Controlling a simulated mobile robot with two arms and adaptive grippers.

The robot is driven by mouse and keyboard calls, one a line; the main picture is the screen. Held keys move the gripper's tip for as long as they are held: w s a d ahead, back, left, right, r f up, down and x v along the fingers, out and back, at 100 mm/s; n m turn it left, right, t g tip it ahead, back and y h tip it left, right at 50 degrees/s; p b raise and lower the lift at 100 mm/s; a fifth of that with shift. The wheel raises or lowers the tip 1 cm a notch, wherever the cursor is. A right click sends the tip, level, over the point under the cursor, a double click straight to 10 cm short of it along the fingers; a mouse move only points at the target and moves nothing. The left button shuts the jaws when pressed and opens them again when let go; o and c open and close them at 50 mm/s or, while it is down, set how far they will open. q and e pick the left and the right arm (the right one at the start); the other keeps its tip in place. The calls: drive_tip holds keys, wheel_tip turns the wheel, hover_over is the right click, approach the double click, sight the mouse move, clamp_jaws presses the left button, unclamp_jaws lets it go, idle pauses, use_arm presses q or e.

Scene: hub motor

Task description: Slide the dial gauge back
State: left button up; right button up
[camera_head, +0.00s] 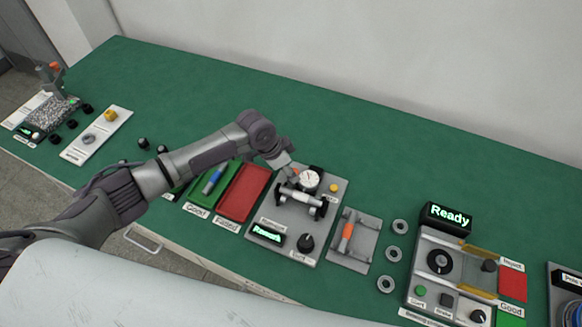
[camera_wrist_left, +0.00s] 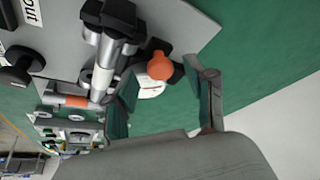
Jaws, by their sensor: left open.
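The dial gauge (camera_head: 310,179) has a white round face and stands on a grey test plate (camera_head: 284,228), behind a shaft-like metal part with dark ends (camera_head: 301,200). My left gripper (camera_head: 289,172) is just left of the gauge, above the back of the plate. In the left wrist view my left gripper (camera_wrist_left: 165,98) is open, with the gauge's white face (camera_wrist_left: 151,88) partly showing between its fingers. An orange rounded knob (camera_wrist_left: 160,66) shows beside the face. I cannot tell whether a finger touches the gauge. My right gripper is not in view.
Left of the plate are a red tray (camera_head: 243,192) and a green tray (camera_head: 197,196) holding a tool. A grey holder with an orange-handled tool (camera_head: 348,231) and several rings stand to the right, then a "Ready" station (camera_head: 449,216). The green table behind is clear.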

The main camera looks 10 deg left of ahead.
use_arm(q)
drive_tip(key=shift+w+d+f, duration=0.15)
drive_tip(key=shift+d+f, duration=0.05)
drive_tip(key=shift+f, duration=0.4)
clamp_jaws()
